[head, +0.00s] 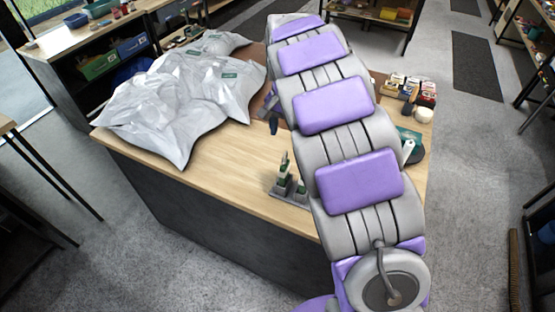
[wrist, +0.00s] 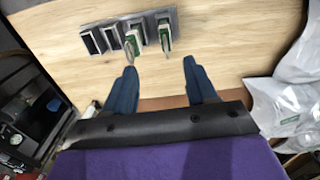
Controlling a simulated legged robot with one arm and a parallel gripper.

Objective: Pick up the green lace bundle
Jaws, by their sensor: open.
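My gripper (wrist: 159,68) is open and empty in the wrist view, its two blue fingers apart over the wooden tabletop. A grey slotted stand (wrist: 112,32) lies beyond the fingertips. Two slim items with green and white on them, a left one (wrist: 132,42) and a right one (wrist: 165,36), stand in it. I cannot tell whether either is the green lace bundle. In the head view the stand (head: 291,200) is at the table's near edge, beside my arm. My gripper (head: 273,122) is mostly hidden behind my arm there, with only a dark blue finger showing.
A crumpled grey-white plastic bag (head: 190,95) covers the table's left side. Small boxes and jars (head: 412,92) stand at the back right, with a dark round item (head: 415,153) nearer. The tabletop (head: 215,165) between bag and stand is bare. Shelves (head: 100,55) stand behind.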

